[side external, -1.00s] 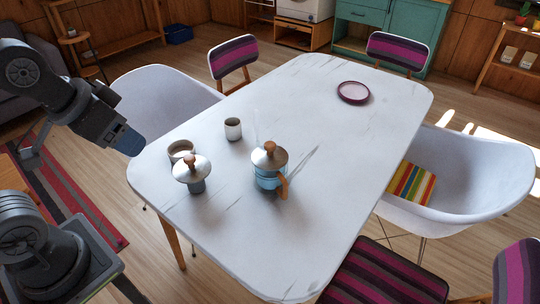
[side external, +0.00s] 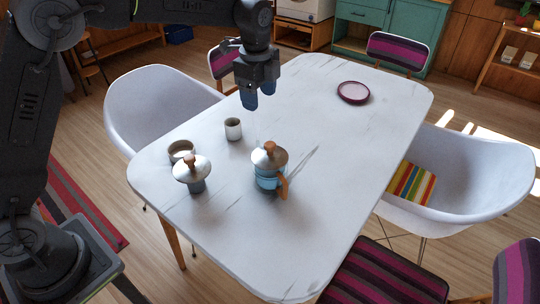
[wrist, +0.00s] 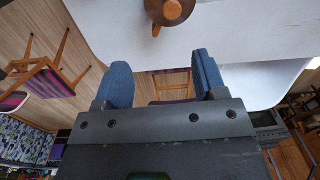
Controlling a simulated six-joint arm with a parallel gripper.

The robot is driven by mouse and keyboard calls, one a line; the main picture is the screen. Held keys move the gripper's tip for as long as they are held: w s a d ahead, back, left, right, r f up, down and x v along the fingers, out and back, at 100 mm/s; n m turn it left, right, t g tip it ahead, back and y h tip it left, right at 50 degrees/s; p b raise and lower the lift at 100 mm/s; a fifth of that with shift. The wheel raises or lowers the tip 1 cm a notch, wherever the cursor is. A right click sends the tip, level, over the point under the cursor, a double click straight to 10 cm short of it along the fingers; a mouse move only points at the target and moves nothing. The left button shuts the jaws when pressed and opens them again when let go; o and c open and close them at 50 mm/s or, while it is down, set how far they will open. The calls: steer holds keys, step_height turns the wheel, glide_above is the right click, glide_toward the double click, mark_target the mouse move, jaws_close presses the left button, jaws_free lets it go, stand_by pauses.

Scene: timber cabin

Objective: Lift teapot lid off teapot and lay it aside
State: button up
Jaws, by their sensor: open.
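My gripper (side external: 258,103) is open and empty, pointing down above the table. In the side view it appears above and behind the teapot, apart from it. In the wrist view both blue fingers (wrist: 160,82) are spread with nothing between them.
A white-grey cup (side external: 233,129), a bowl-like cup (side external: 181,150) and a purple plate (side external: 353,92) are on the table (side external: 330,190). The table's right and front areas are clear.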

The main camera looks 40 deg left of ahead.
step_height(320, 180, down, 3)
steer(key=w+m, duration=0.2)
glide_above(270, 144)
steer(key=f, duration=0.8)
steer(key=shift+s+a, duration=0.1)
steer(key=shift+s, duration=0.15)
steer(key=shift+w+f, duration=0.15)
steer(key=shift+f, duration=1.3)
steer(key=shift+w+f, duration=0.1)
steer(key=shift+f, duration=1.3)
steer(key=shift+c, duration=0.5)
steer(key=c, duration=0.9)
